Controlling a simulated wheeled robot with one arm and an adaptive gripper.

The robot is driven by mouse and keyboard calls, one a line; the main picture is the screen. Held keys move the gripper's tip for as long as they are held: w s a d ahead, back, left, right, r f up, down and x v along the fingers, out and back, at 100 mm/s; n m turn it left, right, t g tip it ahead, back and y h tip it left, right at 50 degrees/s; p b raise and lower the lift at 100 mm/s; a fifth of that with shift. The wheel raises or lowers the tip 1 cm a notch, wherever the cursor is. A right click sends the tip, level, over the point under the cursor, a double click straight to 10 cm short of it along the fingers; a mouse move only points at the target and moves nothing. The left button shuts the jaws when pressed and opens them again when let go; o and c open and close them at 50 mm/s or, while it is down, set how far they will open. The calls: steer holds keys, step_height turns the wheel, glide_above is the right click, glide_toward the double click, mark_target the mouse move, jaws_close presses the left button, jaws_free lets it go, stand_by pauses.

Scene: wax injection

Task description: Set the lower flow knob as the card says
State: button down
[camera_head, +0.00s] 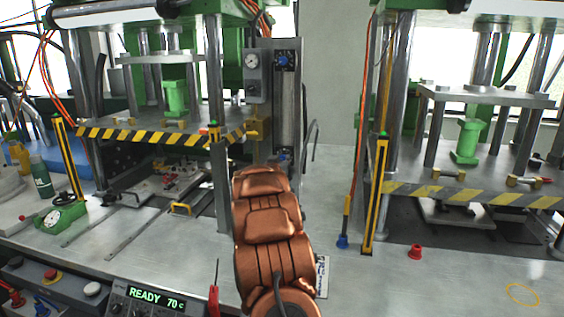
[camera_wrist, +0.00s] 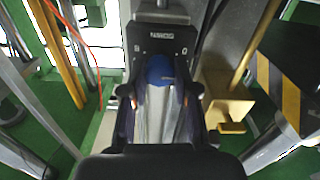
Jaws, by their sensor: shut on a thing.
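The lower flow knob is blue and shows in the wrist view (camera_wrist: 160,68) on a dark plate with small white markings, too blurred to read surely. My gripper (camera_wrist: 161,92) is shut on this knob, one finger on each side. In the head view a small blue part of the lower knob (camera_head: 285,155) shows just above my copper arm, which hides my gripper. An upper blue knob (camera_head: 283,60) sits higher on the same grey column, beside a round gauge (camera_head: 251,60). A small white card (camera_head: 322,276) lies on the bench right of my arm; its writing is unreadable.
Presses with striped guards (camera_head: 160,134) stand left and right of the column. A yellow-black post (camera_head: 375,197) stands on the right. A brass block (camera_wrist: 228,108) is close right of my gripper. A red part (camera_head: 415,252) lies on the otherwise fairly clear right bench.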

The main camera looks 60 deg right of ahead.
steer(key=m+b, duration=0.7)
steer(key=m, duration=0.4)
steer(key=shift+s+f+b, duration=0.1)
steer(key=shift+b, duration=0.25)
steer(key=shift+m, duration=0.3)
steer(key=c, duration=0.9)
jaws_free()
steer(key=shift+v, duration=5.95)
